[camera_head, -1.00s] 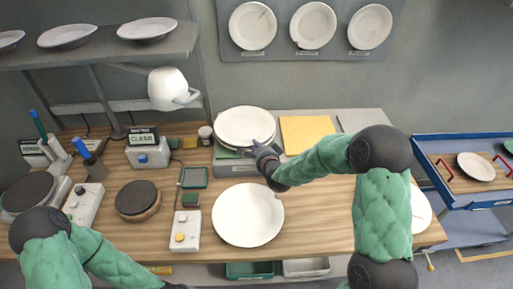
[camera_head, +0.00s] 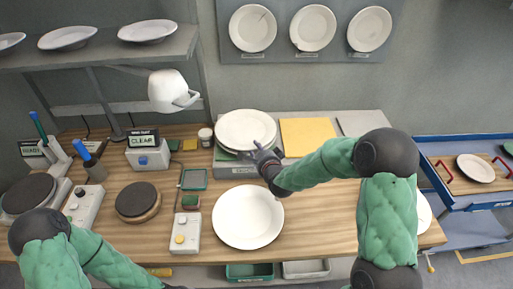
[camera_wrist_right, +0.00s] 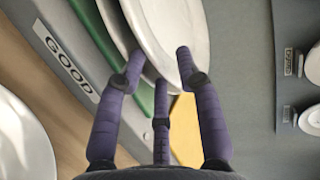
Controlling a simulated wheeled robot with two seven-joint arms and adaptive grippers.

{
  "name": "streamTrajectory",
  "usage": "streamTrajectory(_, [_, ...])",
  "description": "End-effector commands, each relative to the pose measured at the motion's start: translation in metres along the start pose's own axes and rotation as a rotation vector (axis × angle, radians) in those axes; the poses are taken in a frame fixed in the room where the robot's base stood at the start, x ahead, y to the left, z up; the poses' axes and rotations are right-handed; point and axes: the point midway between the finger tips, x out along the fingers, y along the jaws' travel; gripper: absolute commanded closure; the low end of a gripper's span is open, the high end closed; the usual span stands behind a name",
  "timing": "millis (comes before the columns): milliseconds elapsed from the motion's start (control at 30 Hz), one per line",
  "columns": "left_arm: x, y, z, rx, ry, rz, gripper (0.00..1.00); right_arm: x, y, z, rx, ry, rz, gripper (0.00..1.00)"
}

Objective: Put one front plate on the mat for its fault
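A white front plate (camera_head: 248,217) lies on the wooden bench in front of my right arm. Another white plate (camera_head: 423,213) is partly hidden behind that arm at the right. White plates (camera_head: 245,129) are stacked on a grey stand (camera_head: 236,170); its front reads GOOD in the right wrist view (camera_wrist_right: 68,63). A yellow mat (camera_head: 307,136) and a grey mat (camera_head: 360,122) lie to the right. My right gripper (camera_head: 262,152) is at the stack's right front edge. In the wrist view its fingers (camera_wrist_right: 158,75) are apart, with plate rims (camera_wrist_right: 170,40) between and beyond them. My left gripper is out of view.
A white control box (camera_head: 186,233), a dark round pad (camera_head: 138,200) and a sign reading CLEAR (camera_head: 142,139) stand on the left of the bench. A white kettle-like lamp (camera_head: 172,90) hangs above. A blue cart (camera_head: 470,200) with a plate (camera_head: 476,168) is at the right.

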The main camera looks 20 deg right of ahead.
Motion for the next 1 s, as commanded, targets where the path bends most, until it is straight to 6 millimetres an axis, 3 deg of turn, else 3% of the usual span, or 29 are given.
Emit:
streamTrajectory(500, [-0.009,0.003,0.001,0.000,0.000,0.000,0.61,-0.086,-0.001,-0.001,0.000,0.002,-0.002,0.62])
streamTrajectory(700, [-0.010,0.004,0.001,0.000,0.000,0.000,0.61,-0.102,-0.001,-0.001,0.000,0.001,-0.002,0.62])
streamTrajectory(1000, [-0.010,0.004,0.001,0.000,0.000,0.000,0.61,-0.104,0.000,0.000,0.000,0.001,-0.001,0.62])
